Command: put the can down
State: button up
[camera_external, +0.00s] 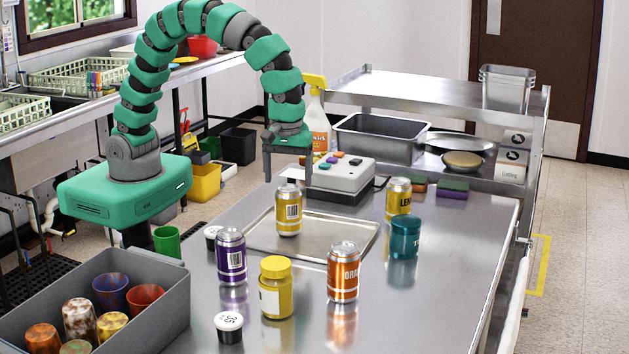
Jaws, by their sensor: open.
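My gripper (288,178) points straight down with its two fingers apart and nothing between them. A yellow can (288,212) with a barcode label stands upright on the shallow metal tray (335,243), just below the fingertips in the picture. I see no contact between fingers and can, but depth is hard to judge. A purple can (231,257), an orange can (343,273) and another yellow can (398,199) stand upright on the steel table (440,270), off the tray. The task does not say which can is meant.
A grey bin of cups (180,300) is at front left. A white button box (343,175) and spray bottle (317,125) stand behind. The table's right front is clear.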

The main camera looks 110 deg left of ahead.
jog(key=shift+r, duration=2)
notch_tip(320, 180, up, 25)
jog(key=w+a+m+t, duration=0.1)
jog(key=a+m+t, duration=0.2)
jog(key=m+t, duration=0.6)
jog(key=s+a+r+m+t, duration=0.1)
jog(key=s+r+m+t, duration=0.2)
jog(key=r, duration=0.9)
jog(key=s+a+r+m+t, duration=0.1)
jog(key=s+r+m+t, duration=0.2)
jog(key=s+r+m, duration=0.4)
notch_tip(320, 180, up, 5)
jog(key=shift+s+f+m, duration=0.15)
jog(key=shift+s+m, duration=0.1)
jog(key=shift+m, duration=0.15)
jog(key=shift+a, duration=0.1)
